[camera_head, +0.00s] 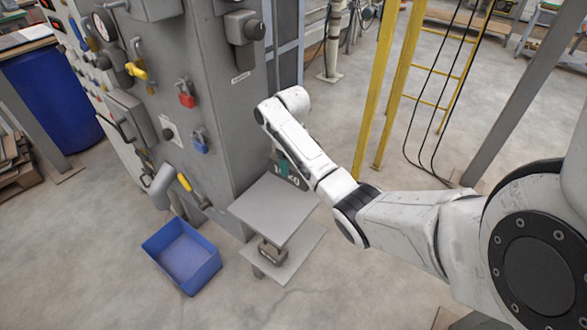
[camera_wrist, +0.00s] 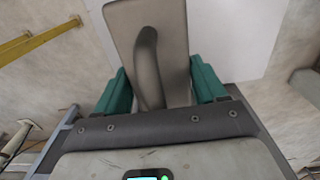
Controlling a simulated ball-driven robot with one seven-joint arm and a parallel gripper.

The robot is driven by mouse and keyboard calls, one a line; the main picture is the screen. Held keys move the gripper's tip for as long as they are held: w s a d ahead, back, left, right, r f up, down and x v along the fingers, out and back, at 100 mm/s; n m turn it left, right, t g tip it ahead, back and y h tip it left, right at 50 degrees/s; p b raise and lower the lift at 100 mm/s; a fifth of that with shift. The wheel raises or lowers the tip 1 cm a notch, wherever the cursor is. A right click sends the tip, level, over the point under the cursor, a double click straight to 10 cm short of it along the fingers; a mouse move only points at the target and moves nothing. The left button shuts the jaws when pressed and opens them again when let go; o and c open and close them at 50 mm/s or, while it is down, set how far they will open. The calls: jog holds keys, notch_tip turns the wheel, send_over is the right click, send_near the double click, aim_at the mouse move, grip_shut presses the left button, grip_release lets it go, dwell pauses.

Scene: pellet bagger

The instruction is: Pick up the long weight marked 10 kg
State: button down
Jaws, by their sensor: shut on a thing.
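The long weight is a grey-brown block with a raised curved handle, and it fills the upper middle of the wrist view (camera_wrist: 175,35). My gripper (camera_wrist: 161,88) has a teal finger on each side of it and is shut on it. In the head view my gripper (camera_head: 285,166) shows only as a bit of teal beneath my wrist, at the far edge of the grey stand's top plate (camera_head: 268,210). A dark part of the weight with pale marking (camera_head: 293,181) shows there. My arm hides much of it. I cannot tell whether it touches the plate.
A second, smaller dark weight (camera_head: 271,252) sits on the stand's lower shelf (camera_head: 302,252). A blue bin (camera_head: 182,256) stands on the floor to the left. The grey machine cabinet (camera_head: 225,100) rises close behind the stand. A yellow frame (camera_head: 387,85) stands to the right.

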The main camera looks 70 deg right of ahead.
jog(key=a+r+p, duration=0.5)
jog(key=a+r, duration=0.4)
jog(key=a, duration=0.4)
dwell(0.4)
jog(key=shift+s, duration=0.1)
